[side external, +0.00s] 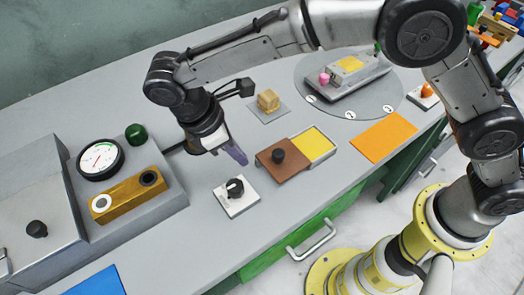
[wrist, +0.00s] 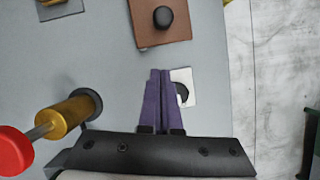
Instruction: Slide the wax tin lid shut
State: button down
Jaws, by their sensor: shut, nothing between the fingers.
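The wax tin (side external: 318,143) lies on the bench with its yellow wax showing on the right side. Its brown lid (side external: 276,164) with a black knob (side external: 279,156) sits to the left of the exposed wax, so the tin is open. In the wrist view the brown lid (wrist: 147,32) and its knob (wrist: 163,16) are at the top, ahead of the fingertips. My gripper (side external: 240,158) has purple fingers pressed together, empty, left of the lid and apart from it. The closed fingers also show in the wrist view (wrist: 160,74). The yellow wax is out of the wrist view.
A white dial plate (side external: 237,203) is just below my gripper. An orange mat (side external: 384,138) lies right of the tin. A gauge (side external: 100,159) and gold block (side external: 127,196) are at left.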

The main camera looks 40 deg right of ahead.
jog(key=shift+x, duration=1)
jog(key=d, duration=0.3)
jog(key=shift+s+f, duration=0.1)
jog(key=shift+s, duration=0.3)
jog(key=shift+s+d, duration=0.15)
jog(key=shift+d, duration=0.35)
send_near(297, 148)
jog(key=d+f, duration=0.2)
jog(key=f, duration=0.1)
jog(key=d+f, duration=0.1)
jog(key=d, duration=0.1)
jog(key=shift+s+f, duration=0.25)
jog(key=shift+s, duration=0.1)
